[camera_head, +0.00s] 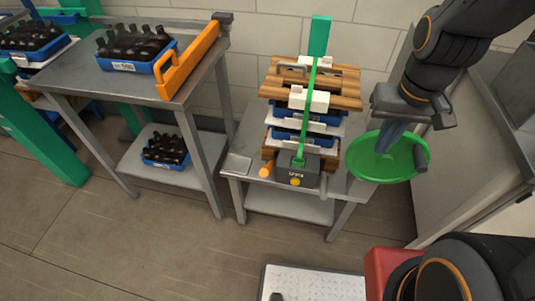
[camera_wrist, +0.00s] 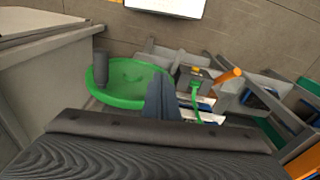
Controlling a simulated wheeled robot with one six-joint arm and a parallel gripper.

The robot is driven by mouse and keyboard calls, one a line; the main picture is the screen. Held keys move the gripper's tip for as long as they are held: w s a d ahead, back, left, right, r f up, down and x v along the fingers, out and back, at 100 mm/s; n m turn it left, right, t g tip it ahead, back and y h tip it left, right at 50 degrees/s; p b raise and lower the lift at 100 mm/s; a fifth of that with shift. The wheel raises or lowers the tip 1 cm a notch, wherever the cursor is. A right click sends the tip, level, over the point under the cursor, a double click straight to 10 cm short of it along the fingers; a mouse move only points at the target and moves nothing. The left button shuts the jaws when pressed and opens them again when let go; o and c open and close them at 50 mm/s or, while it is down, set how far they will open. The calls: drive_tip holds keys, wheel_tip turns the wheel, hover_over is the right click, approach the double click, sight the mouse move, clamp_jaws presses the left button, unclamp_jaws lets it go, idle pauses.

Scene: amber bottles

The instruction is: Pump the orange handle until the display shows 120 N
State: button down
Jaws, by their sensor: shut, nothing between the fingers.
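The strapping tool is a dark grey box (camera_head: 297,172) at the front of a strapped stack. Its small display has lettering too small to read, with a yellow button below. The orange handle (camera_head: 266,171) sticks out at the box's left; in the wrist view the orange handle (camera_wrist: 229,75) is at the right. A green strap (camera_head: 308,105) runs over the stack from the box. My gripper (camera_head: 384,148) is shut and empty, above the green round tray, right of the box and apart from the handle. In the wrist view my gripper (camera_wrist: 162,98) also looks shut.
The green round tray (camera_head: 415,171) stands beside the stack of wooden slats (camera_head: 345,88) and blue crates. A grey table (camera_head: 75,78) at left holds a crate of dark bottles and an orange bracket (camera_head: 188,62). A white board (camera_head: 315,283) is at the front. Floor between is clear.

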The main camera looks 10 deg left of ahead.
drive_tip(key=w+a+f+b, duration=0.2)
drive_tip(key=w+a+f, duration=0.1)
drive_tip(key=a, duration=0.6)
drive_tip(key=w+a+f+g+b, duration=0.1)
drive_tip(key=w+a, duration=0.4)
drive_tip(key=a, duration=0.5)
drive_tip(key=w+a+f+b, duration=0.3)
drive_tip(key=w+a+f, duration=0.1)
drive_tip(key=a, duration=0.6)
drive_tip(key=shift+w+f+m+g+h, duration=0.15)
drive_tip(key=shift+f+m+g+h, duration=0.2)
drive_tip(key=shift+m+g+h, duration=0.05)
drive_tip(key=shift+d, duration=0.1)
drive_tip(key=p, duration=0.1)
approach(266, 166)
drive_tip(key=w+f, duration=0.2)
drive_tip(key=w, duration=0.1)
drive_tip(key=s+f, duration=0.1)
drive_tip(key=f+p, duration=0.1)
drive_tip(key=f, duration=0.1)
drive_tip(key=shift+s+d, duration=0.15)
drive_tip(key=shift+s, duration=0.25)
drive_tip(key=shift+s+f, duration=0.35)
drive_tip(key=shift+f, duration=0.15)
drive_tip(key=shift+s, duration=0.1)
